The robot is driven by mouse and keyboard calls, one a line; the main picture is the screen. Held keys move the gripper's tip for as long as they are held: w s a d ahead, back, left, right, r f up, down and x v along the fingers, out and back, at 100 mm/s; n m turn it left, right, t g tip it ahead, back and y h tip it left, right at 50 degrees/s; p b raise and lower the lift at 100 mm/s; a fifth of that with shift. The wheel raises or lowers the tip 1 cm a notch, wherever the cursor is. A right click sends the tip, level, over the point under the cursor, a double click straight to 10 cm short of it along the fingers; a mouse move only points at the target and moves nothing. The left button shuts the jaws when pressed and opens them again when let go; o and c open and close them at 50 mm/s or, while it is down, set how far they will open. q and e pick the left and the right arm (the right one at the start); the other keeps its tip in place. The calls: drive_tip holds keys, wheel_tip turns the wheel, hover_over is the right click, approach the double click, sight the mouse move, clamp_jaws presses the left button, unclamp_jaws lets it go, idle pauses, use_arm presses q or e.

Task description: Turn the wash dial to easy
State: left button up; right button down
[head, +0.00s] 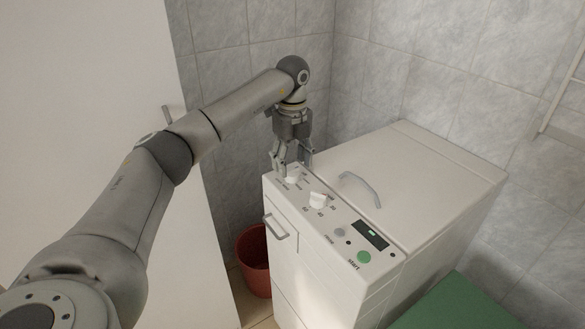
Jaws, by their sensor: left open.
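The washing machine (428,170) is white and stands in the corner, with its control panel along the front edge of the top. The wash dial (291,179) is a white knob at the panel's left end; its small labels are too small to read. My left gripper (291,171) points down over this dial, open, with its fingers around or just above it. I cannot tell if they touch it. A second white dial (318,200) sits to the right, with numbers around it. My right gripper is not in view.
A green start button (364,257), a grey button (340,232) and a small display (369,235) are further right on the panel. A curved lid handle (360,187) rises behind it. A red bin (254,262) stands left; a green surface (455,305) is lower right.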

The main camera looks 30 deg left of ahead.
sight(292, 169)
use_arm(q)
wheel_tip(292, 169, down, 3)
drive_tip(key=shift+r, duration=0.15)
drive_tip(key=shift+c, duration=1.5)
drive_tip(key=c, duration=0.5)
drive_tip(key=shift+c, duration=1.1)
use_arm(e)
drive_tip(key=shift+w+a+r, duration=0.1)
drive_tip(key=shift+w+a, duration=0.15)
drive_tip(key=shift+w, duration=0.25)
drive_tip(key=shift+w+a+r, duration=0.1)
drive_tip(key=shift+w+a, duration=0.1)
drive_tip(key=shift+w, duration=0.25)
